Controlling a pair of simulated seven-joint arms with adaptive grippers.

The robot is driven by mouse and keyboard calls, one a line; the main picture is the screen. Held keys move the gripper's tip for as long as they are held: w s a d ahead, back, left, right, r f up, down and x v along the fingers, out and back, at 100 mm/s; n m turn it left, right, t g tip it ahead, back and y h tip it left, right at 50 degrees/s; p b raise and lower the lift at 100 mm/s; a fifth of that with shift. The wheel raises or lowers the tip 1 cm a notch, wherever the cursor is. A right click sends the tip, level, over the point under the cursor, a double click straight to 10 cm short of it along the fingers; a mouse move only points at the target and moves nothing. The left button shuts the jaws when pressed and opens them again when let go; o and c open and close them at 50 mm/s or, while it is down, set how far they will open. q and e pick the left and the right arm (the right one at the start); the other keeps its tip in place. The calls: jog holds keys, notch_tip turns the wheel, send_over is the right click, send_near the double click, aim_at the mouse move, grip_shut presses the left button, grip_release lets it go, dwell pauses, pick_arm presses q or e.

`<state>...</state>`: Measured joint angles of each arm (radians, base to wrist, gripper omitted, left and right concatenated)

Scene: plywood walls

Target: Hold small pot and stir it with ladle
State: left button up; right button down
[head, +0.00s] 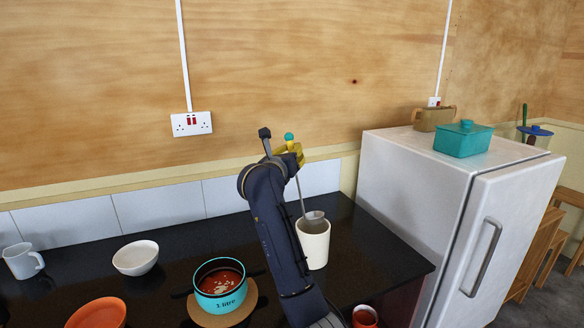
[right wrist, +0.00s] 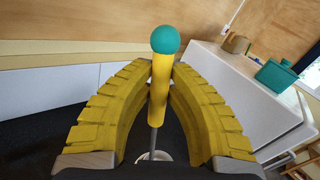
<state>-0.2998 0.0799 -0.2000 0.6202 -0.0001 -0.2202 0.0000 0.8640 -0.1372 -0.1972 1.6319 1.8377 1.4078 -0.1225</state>
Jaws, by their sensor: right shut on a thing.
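My right gripper (head: 290,152) is shut on the yellow handle of the ladle (head: 301,192), above the white container (head: 315,250). The ladle hangs nearly upright, and its grey bowl is at the container's mouth. Whether it touches the rim, I cannot tell. In the right wrist view, the yellow fingers (right wrist: 162,85) close around the handle, below its teal ball end (right wrist: 165,40). My left gripper is not in view.
A white bowl (head: 135,258), a grey mug (head: 22,262) and an orange bowl (head: 98,314) are on the black counter (head: 190,248) left of the pot. A white fridge (head: 415,190) stands to the right, with a teal box (head: 463,140) on top. A red container (head: 365,317) is low at front.

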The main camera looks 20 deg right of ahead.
aim_at(292, 140)
jog(key=shift+r, duration=2.95)
